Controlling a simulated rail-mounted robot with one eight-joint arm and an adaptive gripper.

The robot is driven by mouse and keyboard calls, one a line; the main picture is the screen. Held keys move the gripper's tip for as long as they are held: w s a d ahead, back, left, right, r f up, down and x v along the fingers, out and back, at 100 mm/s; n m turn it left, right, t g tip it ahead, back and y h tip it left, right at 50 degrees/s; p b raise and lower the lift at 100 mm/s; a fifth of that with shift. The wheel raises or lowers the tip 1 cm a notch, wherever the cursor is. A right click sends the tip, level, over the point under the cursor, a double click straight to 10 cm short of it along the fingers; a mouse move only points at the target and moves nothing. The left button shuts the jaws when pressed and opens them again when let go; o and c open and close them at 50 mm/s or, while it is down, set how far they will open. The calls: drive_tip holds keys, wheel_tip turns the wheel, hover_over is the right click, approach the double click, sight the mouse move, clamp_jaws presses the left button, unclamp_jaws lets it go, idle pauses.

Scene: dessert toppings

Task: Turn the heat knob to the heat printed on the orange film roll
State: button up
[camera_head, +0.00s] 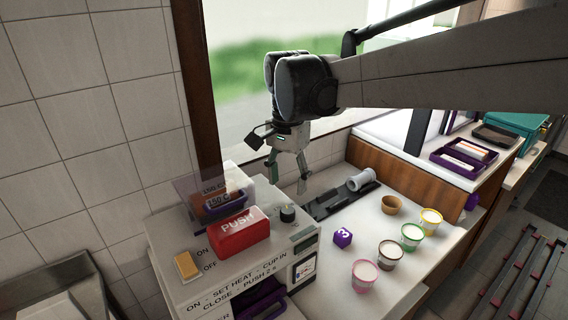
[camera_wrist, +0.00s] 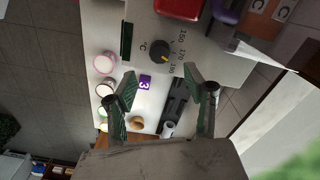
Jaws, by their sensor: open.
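The heat knob (camera_head: 287,213) is a dark round dial on the white sealing machine (camera_head: 185,292). In the wrist view the knob (camera_wrist: 159,50) has a yellow mark toward the printed 190, with 170 and 150 further around. An orange film roll (camera_head: 208,186) lies behind a purple film roll (camera_head: 230,197) in a clear holder on the machine. Both seem to carry white heat labels; the nearer reads about 150 C, the orange one's is partly covered and unclear. My gripper (camera_head: 287,175) is open and empty above the knob, fingers pointing down, not touching it.
A red PUSH block (camera_head: 240,234) stands left of the knob, and a yellow ON/OFF switch (camera_head: 187,265) at the machine's left. A purple cube marked 3 (camera_head: 342,238) and several cups (camera_head: 389,254) stand on the counter to the right. A grey roll (camera_head: 362,180) lies behind.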

sight(287, 210)
wheel_tip(287, 210, down, 8)
drive_tip(key=shift+f, duration=0.25)
drive_tip(key=c, duration=1.1)
